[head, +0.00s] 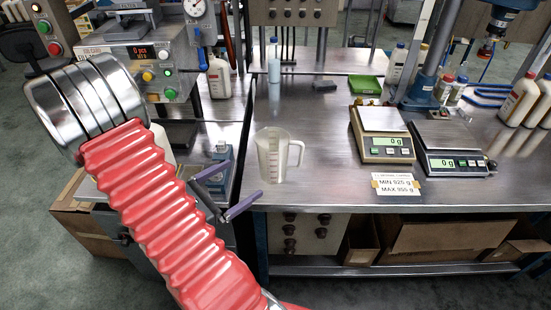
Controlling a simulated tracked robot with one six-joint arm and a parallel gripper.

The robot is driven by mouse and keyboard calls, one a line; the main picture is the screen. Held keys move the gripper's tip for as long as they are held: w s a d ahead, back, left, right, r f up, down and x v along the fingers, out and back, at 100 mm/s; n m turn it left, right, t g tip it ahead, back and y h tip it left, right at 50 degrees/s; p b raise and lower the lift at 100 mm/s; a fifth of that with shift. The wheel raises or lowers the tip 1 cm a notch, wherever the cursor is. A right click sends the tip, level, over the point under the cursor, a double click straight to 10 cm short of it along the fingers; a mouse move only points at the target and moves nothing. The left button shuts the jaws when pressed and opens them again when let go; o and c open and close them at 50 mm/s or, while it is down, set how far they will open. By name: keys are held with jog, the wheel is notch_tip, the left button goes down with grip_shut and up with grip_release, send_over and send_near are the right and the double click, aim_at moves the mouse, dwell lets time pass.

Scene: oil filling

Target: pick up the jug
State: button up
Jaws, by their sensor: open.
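The jug (272,158) is a clear, whitish measuring jug with its handle to the right. It stands upright on the steel bench near the bench's front left corner. My gripper (236,186) is open and empty, to the left of the jug and apart from it in the picture. Its two purple-grey fingers point towards the jug, one higher and one lower. Part of the gripper is hidden behind my red bellows-covered arm.
Two scales, one cream (384,137) and one dark (448,146), stand to the right. A MIN/MAX card (396,185) lies at the bench's front edge. A filling machine (155,65) stands left. Bench between jug and cream scale is clear.

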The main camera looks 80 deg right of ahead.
aim_at(262, 164)
jog(key=shift+w+d+f+n+t+h, duration=0.1)
jog(key=shift+d+f+n+t+h, duration=0.35)
jog(key=shift+d+f+n, duration=0.3)
jog(key=shift+w+d+f+n+t+h, duration=0.1)
jog(key=shift+d+f+n+t+h, duration=0.15)
jog(key=shift+d+f+n+h, duration=0.45)
jog(key=shift+a+f, duration=0.15)
jog(key=shift+a, duration=0.05)
jog(key=shift+x, duration=4.35)
jog(key=shift+s+f, duration=0.15)
jog(key=shift+x, duration=2.5)
jog(key=shift+c, duration=0.6)
jog(key=c, duration=1)
jog(key=shift+c, duration=0.2)
